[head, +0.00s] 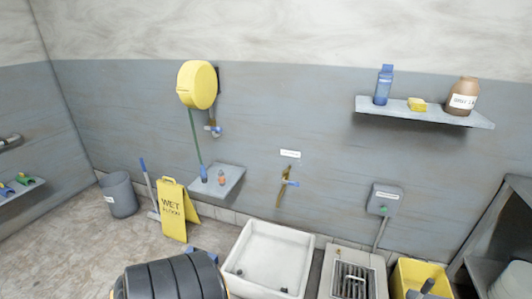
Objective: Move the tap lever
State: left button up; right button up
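A second, smaller tap with a blue handle (217,131) is on the wall below the yellow hose reel. The frame does not show which tap is the task's. Neither of my grippers can be made out in this view, and nothing is seen touching either tap.
A white basin (268,262) stands on the floor below the brass tap. A grated unit (352,278) and a yellow bin (421,272) stand to its right. A dark ribbed object (170,279) fills the lower left foreground. A yellow wet-floor sign (172,209) stands farther back.

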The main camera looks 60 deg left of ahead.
aim_at(297, 185)
jog(key=u, duration=1.65)
